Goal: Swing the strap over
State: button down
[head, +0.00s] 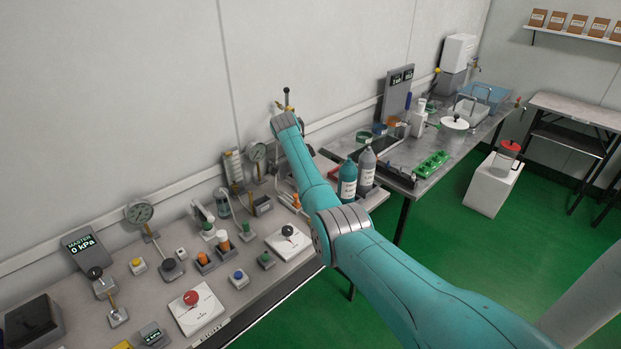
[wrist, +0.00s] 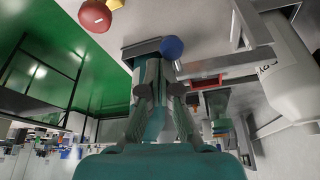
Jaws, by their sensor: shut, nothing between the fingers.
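I cannot make out a strap for certain in either view. My gripper (wrist: 161,72) shows in the wrist view with its two dark fingers close together and nothing seen between them. A blue ball knob (wrist: 172,47) is just beyond the fingertips; I cannot tell whether they touch it. A red ball knob (wrist: 94,15) is at the upper left of that view. In the head view my teal arm reaches over the bench to the back wall, and the gripper is hidden behind the arm's far end. An upright rod with a dark knob (head: 287,91) stands there.
The grey bench (head: 262,285) carries several gauges, knobs and switches, with a red-knobbed white plate (head: 195,305) in front. Two bottles, teal (head: 348,182) and grey (head: 366,168), stand right of my arm. A second bench with a green rack (head: 432,164) is farther right.

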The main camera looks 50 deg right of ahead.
jog(key=shift+w+a, duration=0.25)
jog(key=shift+a, duration=0.4)
jog(key=shift+w+a, duration=0.1)
jog(key=shift+a, duration=0.1)
jog(key=shift+w+d, duration=0.25)
jog(key=shift+w, duration=0.5)
